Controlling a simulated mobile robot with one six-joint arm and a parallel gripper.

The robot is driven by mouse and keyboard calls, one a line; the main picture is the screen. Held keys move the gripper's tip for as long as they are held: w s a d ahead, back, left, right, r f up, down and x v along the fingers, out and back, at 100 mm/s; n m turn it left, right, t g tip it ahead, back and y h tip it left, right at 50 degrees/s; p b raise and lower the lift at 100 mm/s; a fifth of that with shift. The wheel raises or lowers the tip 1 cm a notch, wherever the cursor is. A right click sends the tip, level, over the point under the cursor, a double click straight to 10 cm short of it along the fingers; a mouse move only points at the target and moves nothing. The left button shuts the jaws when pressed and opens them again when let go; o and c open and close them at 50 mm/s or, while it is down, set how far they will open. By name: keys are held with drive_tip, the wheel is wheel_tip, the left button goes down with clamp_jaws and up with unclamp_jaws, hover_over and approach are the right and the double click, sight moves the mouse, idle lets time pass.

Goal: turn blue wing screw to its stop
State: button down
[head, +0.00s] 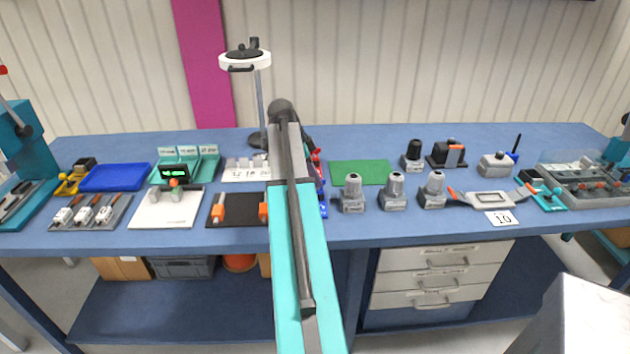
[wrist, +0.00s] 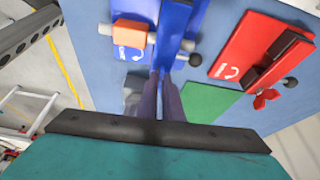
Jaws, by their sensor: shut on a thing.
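The blue fixture (wrist: 182,14) is at the top of the wrist view, with an orange block (wrist: 130,30) and a black ball knob (wrist: 195,60) on it. My gripper (wrist: 167,80) reaches to its lower edge, with the two fingers close together. They are shut on the blue wing screw, which is mostly hidden between and behind the fingertips. Its turn angle cannot be told. In the head view my own arm covers the gripper and most of the fixture; only a blue edge (head: 323,208) shows.
A red fixture (wrist: 262,45) with a red wing screw (wrist: 266,98) stands to the right in the wrist view. A green mat (head: 360,172) lies right of my arm. Several grey devices with knobs (head: 352,195) stand nearby. A black mat with orange parts (head: 240,209) lies left.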

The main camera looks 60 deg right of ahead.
drive_tip(key=shift+s+m, duration=0.2)
drive_tip(key=shift+m, duration=0.3)
drive_tip(key=c, duration=1.9)
unclamp_jaws()
drive_tip(key=shift+d, duration=0.1)
drive_tip(key=shift+w, duration=0.1)
drive_tip(key=shift+b+v, duration=0.35)
drive_tip(key=shift+v, duration=0.5)
drive_tip(key=b+v, duration=0.2)
drive_tip(key=v, duration=1)
drive_tip(key=shift+d, duration=0.1)
drive_tip(key=shift+r, duration=0.1)
